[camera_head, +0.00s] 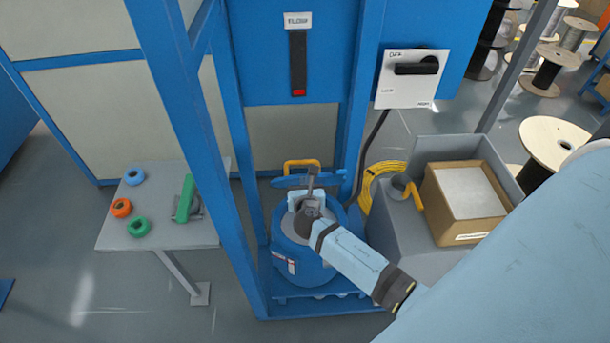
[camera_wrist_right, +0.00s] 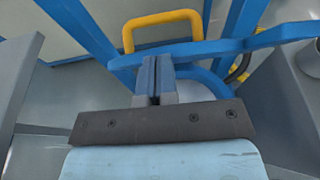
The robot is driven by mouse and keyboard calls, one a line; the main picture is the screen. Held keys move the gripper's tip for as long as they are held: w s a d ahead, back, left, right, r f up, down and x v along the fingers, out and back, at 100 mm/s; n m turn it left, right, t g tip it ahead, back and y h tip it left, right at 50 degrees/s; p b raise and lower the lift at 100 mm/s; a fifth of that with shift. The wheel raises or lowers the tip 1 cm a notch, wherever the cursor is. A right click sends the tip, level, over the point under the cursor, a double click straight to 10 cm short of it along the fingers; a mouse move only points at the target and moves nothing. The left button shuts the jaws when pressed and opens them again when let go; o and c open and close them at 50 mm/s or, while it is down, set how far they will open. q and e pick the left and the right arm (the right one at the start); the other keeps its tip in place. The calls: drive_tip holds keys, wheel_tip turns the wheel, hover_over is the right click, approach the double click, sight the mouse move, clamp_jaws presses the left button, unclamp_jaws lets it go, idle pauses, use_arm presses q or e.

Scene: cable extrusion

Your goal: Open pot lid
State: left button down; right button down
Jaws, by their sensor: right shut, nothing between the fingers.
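The blue pot (camera_head: 302,270) stands upright inside the blue frame, with a grey surface showing at its top. Its lid (camera_head: 283,182) appears as a narrow blue band at the far side of the pot, seen nearly edge-on. A yellow handle (camera_head: 301,162) sticks up behind the band. My right gripper (camera_head: 313,172) is shut and empty, its fingertips over the band. In the right wrist view the fingers (camera_wrist_right: 157,64) overlap the blue band (camera_wrist_right: 195,47), with the yellow handle (camera_wrist_right: 163,18) beyond. Contact cannot be told. My left gripper is not in view.
Blue posts (camera_head: 240,170) flank the pot. A grey bin with a cardboard box (camera_head: 462,210) stands right, beside a yellow hose coil (camera_head: 370,185). A switch box (camera_head: 410,80) hangs above. A small table (camera_head: 160,172) with coloured rings stands left.

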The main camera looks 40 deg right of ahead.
drive_tip(key=shift+g, duration=0.5)
drive_tip(key=w+d+r+p, duration=0.1)
drive_tip(key=p, duration=0.1)
drive_tip(key=w+d+r+p, duration=0.1)
drive_tip(key=w+r+p, duration=0.1)
drive_tip(key=p, duration=0.1)
drive_tip(key=shift+w+d, duration=0.1)
drive_tip(key=shift+w, duration=0.1)
drive_tip(key=w+d+r+p, duration=0.1)
drive_tip(key=w+d+p, duration=0.1)
drive_tip(key=w+d, duration=0.2)
drive_tip(key=shift+w+r+y+p, duration=0.3)
drive_tip(key=shift+w+r+p, duration=0.1)
drive_tip(key=shift+w, duration=1)
drive_tip(key=shift+s, duration=0.15)
